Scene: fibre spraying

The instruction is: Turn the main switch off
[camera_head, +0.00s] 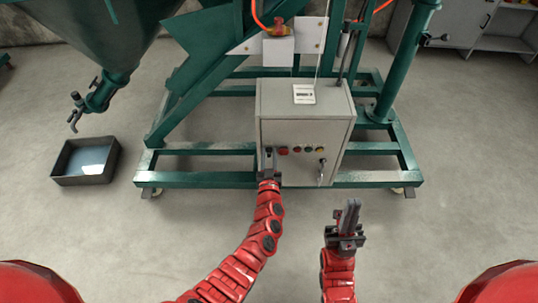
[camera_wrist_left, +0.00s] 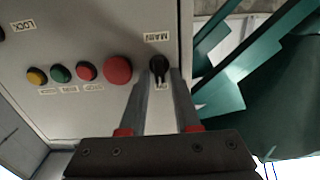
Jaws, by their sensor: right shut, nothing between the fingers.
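The main switch (camera_wrist_left: 158,67) is a small black knob under an upside-down MAIN label (camera_wrist_left: 157,37) on the grey control box (camera_head: 304,108). In the left wrist view the fingers of my left gripper (camera_wrist_left: 161,80) are apart, with the knob between or just beyond their tips. I cannot tell whether they touch it. In the head view my left gripper (camera_head: 268,158) is at the lower left of the box front and hides the switch. My right gripper (camera_head: 351,207) is shut and empty, in front of the box at its lower right.
A large red button (camera_wrist_left: 117,70) sits beside the switch, then smaller red (camera_wrist_left: 86,71), green (camera_wrist_left: 60,74) and yellow (camera_wrist_left: 37,76) buttons. A lock (camera_head: 322,166) is at the box's right. A green frame (camera_head: 200,180) surrounds the box. A dark tray (camera_head: 85,178) stands at left.

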